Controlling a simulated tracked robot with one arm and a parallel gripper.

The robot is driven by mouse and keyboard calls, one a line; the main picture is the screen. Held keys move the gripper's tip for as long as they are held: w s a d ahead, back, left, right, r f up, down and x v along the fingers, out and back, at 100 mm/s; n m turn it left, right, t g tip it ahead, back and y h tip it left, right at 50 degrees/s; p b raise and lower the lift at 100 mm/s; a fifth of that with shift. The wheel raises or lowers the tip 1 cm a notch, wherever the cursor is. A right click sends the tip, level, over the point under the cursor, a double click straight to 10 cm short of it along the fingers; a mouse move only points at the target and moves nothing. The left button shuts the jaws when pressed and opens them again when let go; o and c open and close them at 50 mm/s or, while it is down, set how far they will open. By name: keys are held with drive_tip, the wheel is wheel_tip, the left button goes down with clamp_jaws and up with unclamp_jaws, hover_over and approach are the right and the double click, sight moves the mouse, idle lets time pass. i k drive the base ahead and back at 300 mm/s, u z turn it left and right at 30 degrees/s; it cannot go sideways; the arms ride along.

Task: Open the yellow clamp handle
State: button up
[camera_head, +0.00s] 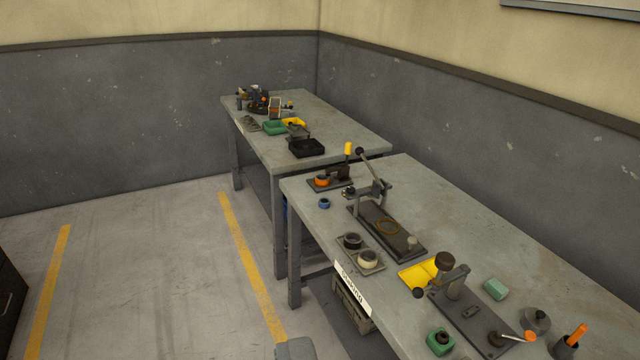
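The yellow clamp handle (348,148) stands upright on a small dark clamp (340,172). The clamp sits on a dark base plate (314,187) at the far left end of the nearer workbench (470,225). An orange round part (322,181) lies on the same plate, left of the clamp. It is too small to tell what the clamp touches. A grey rounded block shows at the bottom edge, left of centre, well apart from the clamp; it may be part of my gripper (295,349). No fingertips are visible.
Right of the clamp stands a press with a lever (372,175) close by. A blue ring (324,203) lies in front. Another workbench (350,137) with several tools and trays stands behind. Open floor (150,270) lies left of the benches.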

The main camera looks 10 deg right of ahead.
sight(348, 145)
drive_tip(key=z, duration=0.2)
drive_tip(key=i, duration=0.9)
drive_tip(key=z, duration=0.25)
drive_tip(key=k, duration=0.55)
drive_tip(key=u, duration=0.5)
drive_tip(key=i, duration=1.6)
drive_tip(key=z, duration=0.2)
